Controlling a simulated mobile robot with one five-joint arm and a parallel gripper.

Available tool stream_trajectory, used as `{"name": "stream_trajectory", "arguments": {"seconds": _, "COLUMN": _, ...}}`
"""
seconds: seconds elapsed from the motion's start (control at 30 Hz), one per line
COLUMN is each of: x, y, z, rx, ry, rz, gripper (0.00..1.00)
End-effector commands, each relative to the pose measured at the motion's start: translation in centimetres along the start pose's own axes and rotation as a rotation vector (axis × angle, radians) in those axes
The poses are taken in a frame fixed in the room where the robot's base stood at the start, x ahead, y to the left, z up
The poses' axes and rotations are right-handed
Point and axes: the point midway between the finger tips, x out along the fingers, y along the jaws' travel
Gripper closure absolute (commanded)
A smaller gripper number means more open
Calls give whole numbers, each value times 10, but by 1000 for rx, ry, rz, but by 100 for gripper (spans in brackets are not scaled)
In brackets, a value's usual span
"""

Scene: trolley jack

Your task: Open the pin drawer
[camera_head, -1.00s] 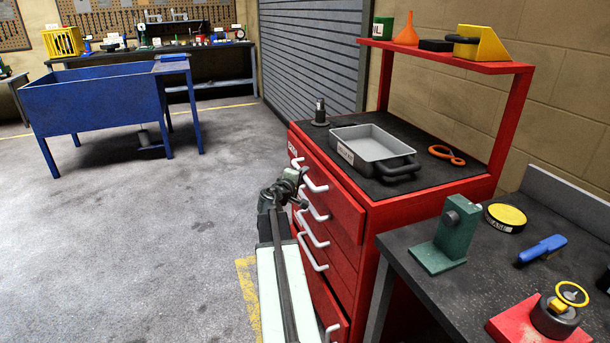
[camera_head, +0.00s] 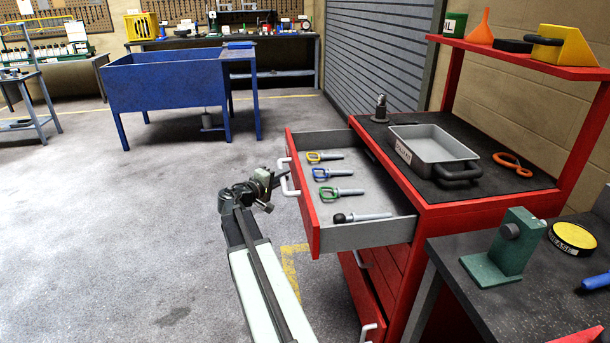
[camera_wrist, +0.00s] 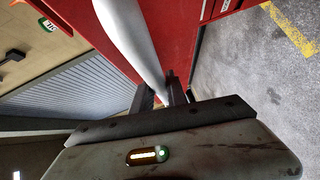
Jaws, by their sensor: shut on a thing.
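The pin drawer (camera_head: 318,231) is the top drawer of the red cabinet (camera_head: 440,222) and stands well pulled out to the left. Inside lie several pins, with yellow, blue, green (camera_head: 342,193) and black heads, in a row on a grey floor. My gripper (camera_head: 277,180) is at the drawer's front, at its white handle (camera_head: 284,178). In the wrist view the fingers (camera_wrist: 160,95) are shut on the pale handle bar (camera_wrist: 128,32), in front of the red drawer face. The fingertips are partly hidden there by the handle.
A grey tray (camera_head: 437,178) and orange-handled tool (camera_head: 513,164) rest on the cabinet top. A bench with a green block (camera_head: 507,244) stands at the right. A blue tub (camera_head: 165,85) is farther back. Floor left of my arm is clear.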

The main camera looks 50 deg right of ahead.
Motion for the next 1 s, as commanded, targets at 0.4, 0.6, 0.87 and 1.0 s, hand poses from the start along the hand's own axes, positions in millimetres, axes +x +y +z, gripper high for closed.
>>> {"name": "stream_trajectory", "arguments": {"seconds": 0.4, "x": -39, "y": -12, "z": -39, "rx": 2, "ry": -3, "rz": -3, "gripper": 100}}
{"name": "stream_trajectory", "arguments": {"seconds": 0.6, "x": -43, "y": -13, "z": -43, "rx": 2, "ry": -3, "rz": -3, "gripper": 100}}
{"name": "stream_trajectory", "arguments": {"seconds": 0.87, "x": -43, "y": -13, "z": -43, "rx": 2, "ry": -3, "rz": -3, "gripper": 100}}
{"name": "stream_trajectory", "arguments": {"seconds": 1.0, "x": -43, "y": -13, "z": -43, "rx": 2, "ry": -3, "rz": -2, "gripper": 60}}
